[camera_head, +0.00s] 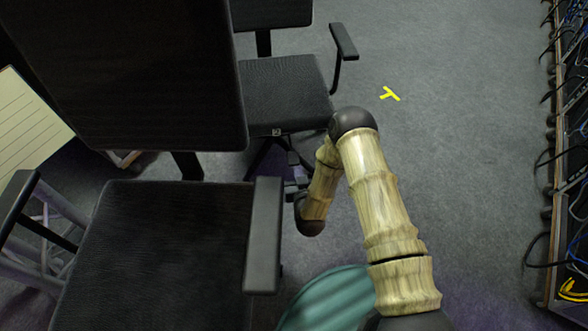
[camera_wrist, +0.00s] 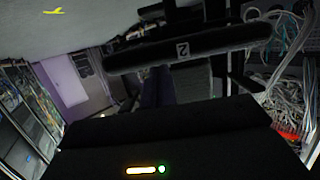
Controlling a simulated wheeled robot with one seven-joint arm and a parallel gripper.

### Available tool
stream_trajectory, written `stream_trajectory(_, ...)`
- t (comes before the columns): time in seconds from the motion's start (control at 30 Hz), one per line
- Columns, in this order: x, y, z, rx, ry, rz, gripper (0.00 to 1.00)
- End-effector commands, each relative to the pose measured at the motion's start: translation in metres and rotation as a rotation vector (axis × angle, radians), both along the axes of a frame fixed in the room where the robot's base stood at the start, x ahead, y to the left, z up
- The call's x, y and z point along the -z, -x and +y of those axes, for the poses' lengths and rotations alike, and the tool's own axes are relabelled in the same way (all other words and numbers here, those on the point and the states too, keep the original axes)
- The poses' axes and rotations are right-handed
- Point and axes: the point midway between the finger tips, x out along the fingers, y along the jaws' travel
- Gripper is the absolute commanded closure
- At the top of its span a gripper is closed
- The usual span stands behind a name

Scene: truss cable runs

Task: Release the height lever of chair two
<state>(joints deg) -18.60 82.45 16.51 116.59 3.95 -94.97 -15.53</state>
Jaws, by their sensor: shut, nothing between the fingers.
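Chair two (camera_head: 285,93) is the black chair at the back in the head view, with a small label (camera_head: 277,132) on its seat's front edge. In the wrist view its seat edge (camera_wrist: 225,41) runs across the upper picture, and the label (camera_wrist: 182,49) reads 2. My gripper (camera_head: 294,163) is a dark shape low beside the seat's near edge, shut and empty. Its dark housing fills the bottom of the wrist view; its fingertips are not clear there. I cannot make out the height lever in the dark under the seat.
Another black chair (camera_head: 160,250) stands close at the front left, its armrest (camera_head: 264,235) beside my arm. A teal rounded thing (camera_head: 330,300) is at the bottom. Cable racks (camera_head: 570,170) line the right. Carpet (camera_head: 470,130) with a yellow mark (camera_head: 389,94) is clear between.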

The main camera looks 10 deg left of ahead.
Motion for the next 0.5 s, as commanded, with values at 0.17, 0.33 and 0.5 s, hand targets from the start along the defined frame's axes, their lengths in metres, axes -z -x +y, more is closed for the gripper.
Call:
stream_trajectory(0.17, 0.000, 0.001, 0.000, 0.002, -0.002, -0.006, 1.00)
stream_trajectory(0.33, 0.000, 0.000, 0.000, 0.002, -0.001, -0.005, 1.00)
stream_trajectory(0.5, 0.003, -0.009, 0.003, 0.003, -0.003, -0.007, 1.00)
